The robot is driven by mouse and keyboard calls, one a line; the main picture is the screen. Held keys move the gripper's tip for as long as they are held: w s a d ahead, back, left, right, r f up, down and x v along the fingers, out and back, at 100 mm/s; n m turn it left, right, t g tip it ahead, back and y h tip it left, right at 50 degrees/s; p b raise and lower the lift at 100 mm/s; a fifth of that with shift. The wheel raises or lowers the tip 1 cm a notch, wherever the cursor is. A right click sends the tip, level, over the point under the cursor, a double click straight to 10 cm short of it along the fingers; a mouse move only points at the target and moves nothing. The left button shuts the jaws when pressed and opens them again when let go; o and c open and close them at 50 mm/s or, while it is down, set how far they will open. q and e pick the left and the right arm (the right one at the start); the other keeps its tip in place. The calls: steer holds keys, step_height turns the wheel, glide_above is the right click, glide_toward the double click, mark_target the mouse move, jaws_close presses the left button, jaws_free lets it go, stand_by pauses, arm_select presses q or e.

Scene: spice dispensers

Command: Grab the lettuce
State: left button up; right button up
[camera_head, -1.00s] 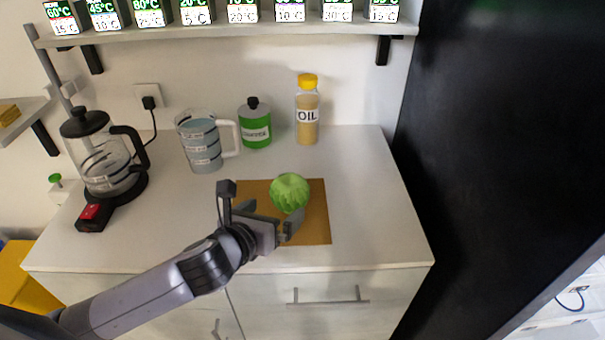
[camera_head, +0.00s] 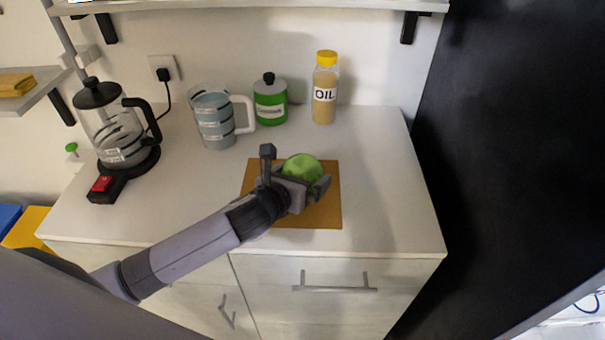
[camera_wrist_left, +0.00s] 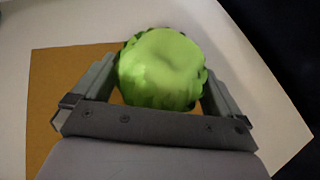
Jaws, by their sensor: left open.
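The lettuce (camera_head: 302,168) is a round green head on the brown board (camera_head: 318,214) on the counter. It also shows in the left wrist view (camera_wrist_left: 162,68), between the two fingers. My left gripper (camera_head: 304,184) is open at the near side of the lettuce, with one finger on either side of it. In the left wrist view my left gripper (camera_wrist_left: 160,85) has its right finger close to the lettuce; I cannot tell whether they touch. The lettuce's underside is hidden. My right gripper is not in view.
A kettle (camera_head: 112,125) is at the left. A shelf (camera_head: 250,6) hangs above. A black panel (camera_head: 500,130) rises at the right. The counter right of the board is clear.

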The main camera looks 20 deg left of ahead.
arm_select(q)
steer(key=shift+w+d+f, duration=0.1)
steer(key=shift+w+f, duration=0.1)
steer(key=shift+w, duration=0.2)
steer(key=c, duration=0.9)
steer(key=shift+c, duration=0.2)
steer(key=shift+r, duration=0.1)
step_height(320, 180, up, 20)
steer(key=shift+f, duration=0.1)
